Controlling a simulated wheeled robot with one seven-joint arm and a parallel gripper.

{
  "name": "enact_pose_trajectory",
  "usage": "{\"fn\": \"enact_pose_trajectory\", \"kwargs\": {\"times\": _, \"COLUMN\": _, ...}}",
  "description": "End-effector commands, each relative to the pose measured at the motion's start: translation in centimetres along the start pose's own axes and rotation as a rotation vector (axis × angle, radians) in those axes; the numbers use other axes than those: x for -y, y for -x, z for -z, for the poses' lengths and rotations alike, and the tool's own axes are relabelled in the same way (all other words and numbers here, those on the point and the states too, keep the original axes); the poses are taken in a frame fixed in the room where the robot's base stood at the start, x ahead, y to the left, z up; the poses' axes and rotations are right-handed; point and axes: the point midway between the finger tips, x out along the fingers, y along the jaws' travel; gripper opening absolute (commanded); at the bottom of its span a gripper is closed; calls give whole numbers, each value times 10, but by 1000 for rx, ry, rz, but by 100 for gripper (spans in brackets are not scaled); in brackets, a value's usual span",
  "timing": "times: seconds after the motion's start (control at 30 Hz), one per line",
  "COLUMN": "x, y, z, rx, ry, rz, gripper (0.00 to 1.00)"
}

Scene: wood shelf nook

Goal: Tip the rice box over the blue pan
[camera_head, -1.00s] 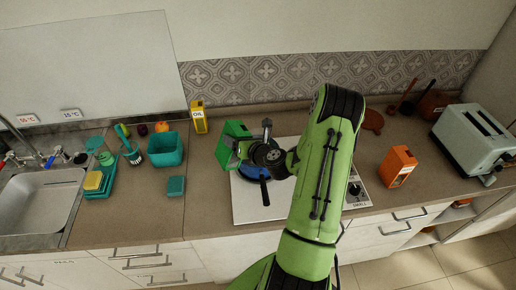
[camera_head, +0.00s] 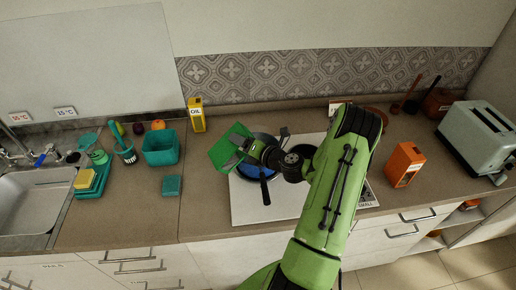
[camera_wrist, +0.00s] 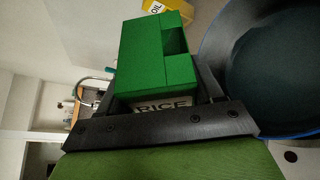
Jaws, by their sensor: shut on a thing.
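The green rice box (camera_head: 229,149) is held by my gripper (camera_head: 243,149) above the hob, at the left side of the blue pan. In the wrist view the box (camera_wrist: 155,55) shows its "RICE" label between the dark fingers of my gripper (camera_wrist: 165,108), which is shut on it. The box is tilted in the head view. The blue pan (camera_head: 257,171) sits on the white hob, its dark handle pointing to the front. My gripper and the box hide part of the pan. In the wrist view the pan (camera_wrist: 275,75) is at the right. No rice shows.
A yellow oil box (camera_head: 196,118) stands behind the hob's left end. A teal bin (camera_head: 162,150) and a teal block (camera_head: 172,186) are to the left. An orange box (camera_head: 403,165) and a toaster (camera_head: 480,140) stand to the right of the white hob (camera_head: 262,208).

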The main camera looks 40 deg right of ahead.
Motion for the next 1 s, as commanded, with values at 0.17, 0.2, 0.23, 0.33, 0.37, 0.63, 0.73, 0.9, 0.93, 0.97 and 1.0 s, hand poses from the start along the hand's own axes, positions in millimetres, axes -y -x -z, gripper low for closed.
{"fn": "enact_pose_trajectory", "kwargs": {"times": 0.17, "x": 3, "y": -2, "z": 4, "rx": 1, "ry": -81, "rz": -35, "gripper": 31}}
{"fn": "enact_pose_trajectory", "kwargs": {"times": 0.2, "x": 2, "y": -1, "z": 3, "rx": 1, "ry": -98, "rz": -41, "gripper": 31}}
{"fn": "enact_pose_trajectory", "kwargs": {"times": 0.23, "x": 0, "y": -1, "z": 2, "rx": 1, "ry": -107, "rz": -45, "gripper": 31}}
{"fn": "enact_pose_trajectory", "kwargs": {"times": 0.33, "x": -1, "y": -1, "z": 2, "rx": 1, "ry": -123, "rz": -52, "gripper": 31}}
{"fn": "enact_pose_trajectory", "kwargs": {"times": 0.37, "x": -1, "y": -1, "z": 2, "rx": 1, "ry": -128, "rz": -54, "gripper": 31}}
{"fn": "enact_pose_trajectory", "kwargs": {"times": 0.63, "x": -2, "y": -1, "z": 2, "rx": 1, "ry": -171, "rz": -70, "gripper": 31}}
{"fn": "enact_pose_trajectory", "kwargs": {"times": 0.73, "x": -3, "y": 0, "z": 1, "rx": 0, "ry": -186, "rz": -76, "gripper": 31}}
{"fn": "enact_pose_trajectory", "kwargs": {"times": 0.9, "x": -5, "y": 0, "z": 0, "rx": 0, "ry": -214, "rz": -87, "gripper": 31}}
{"fn": "enact_pose_trajectory", "kwargs": {"times": 0.93, "x": -5, "y": 0, "z": -1, "rx": 0, "ry": -219, "rz": -89, "gripper": 31}}
{"fn": "enact_pose_trajectory", "kwargs": {"times": 0.97, "x": -5, "y": 0, "z": -1, "rx": 0, "ry": -224, "rz": -91, "gripper": 31}}
{"fn": "enact_pose_trajectory", "kwargs": {"times": 1.0, "x": -5, "y": 0, "z": -1, "rx": 0, "ry": -230, "rz": -93, "gripper": 31}}
